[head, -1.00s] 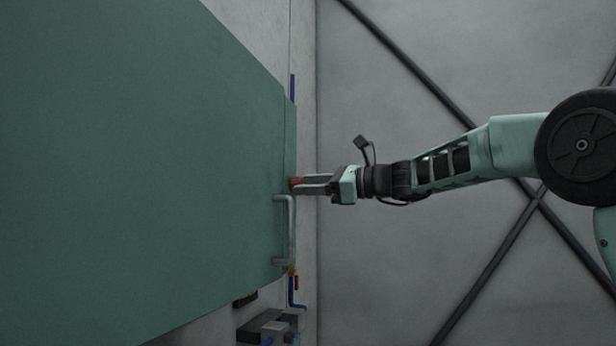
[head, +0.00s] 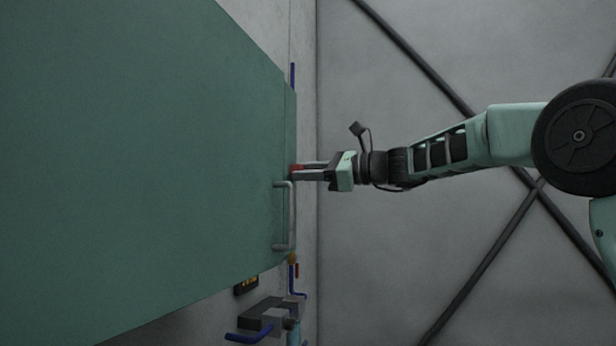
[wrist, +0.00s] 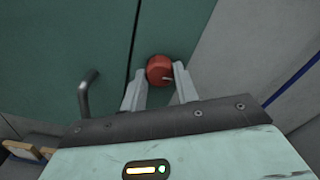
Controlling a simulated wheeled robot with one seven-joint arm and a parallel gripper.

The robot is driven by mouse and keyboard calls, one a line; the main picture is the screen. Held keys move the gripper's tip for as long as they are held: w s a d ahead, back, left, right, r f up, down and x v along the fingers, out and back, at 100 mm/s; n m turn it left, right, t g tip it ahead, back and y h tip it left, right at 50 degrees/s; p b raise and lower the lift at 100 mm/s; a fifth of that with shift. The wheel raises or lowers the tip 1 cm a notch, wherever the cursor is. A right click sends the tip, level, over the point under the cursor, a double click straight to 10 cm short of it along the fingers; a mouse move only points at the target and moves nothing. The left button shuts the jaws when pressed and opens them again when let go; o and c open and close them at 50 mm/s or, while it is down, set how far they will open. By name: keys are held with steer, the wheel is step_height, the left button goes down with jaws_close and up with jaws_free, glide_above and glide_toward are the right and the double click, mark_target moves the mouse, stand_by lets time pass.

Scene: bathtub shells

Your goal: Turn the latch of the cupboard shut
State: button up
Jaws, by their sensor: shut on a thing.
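The cupboard (head: 150,170) is green and fills the left of the head view, with a grey bar handle (head: 291,215) near its right edge. The latch (wrist: 159,69) is a round red knob on the green front, to the right of the door seam in the wrist view; in the head view its red (head: 297,168) shows just above the handle. My gripper (head: 301,169) reaches in from the right and is shut on the latch, one finger on each side of it. In the wrist view the fingers (wrist: 158,84) partly hide the knob's lower edge.
Below the cupboard are a grey block fixture with a blue lever (head: 250,336) and a small dark display (head: 246,285). A blue pipe (wrist: 294,82) runs along the grey wall. The space right of the cupboard, around my arm, is clear.

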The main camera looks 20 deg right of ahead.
steer(key=shift+n+b, duration=6.6)
steer(key=shift+n, duration=2)
steer(key=o, duration=1)
steer(key=shift+d, duration=0.1)
steer(key=b+v, duration=0.5)
steer(key=v, duration=1.2)
steer(key=shift+s+d+b, duration=0.1)
steer(key=shift+b, duration=0.25)
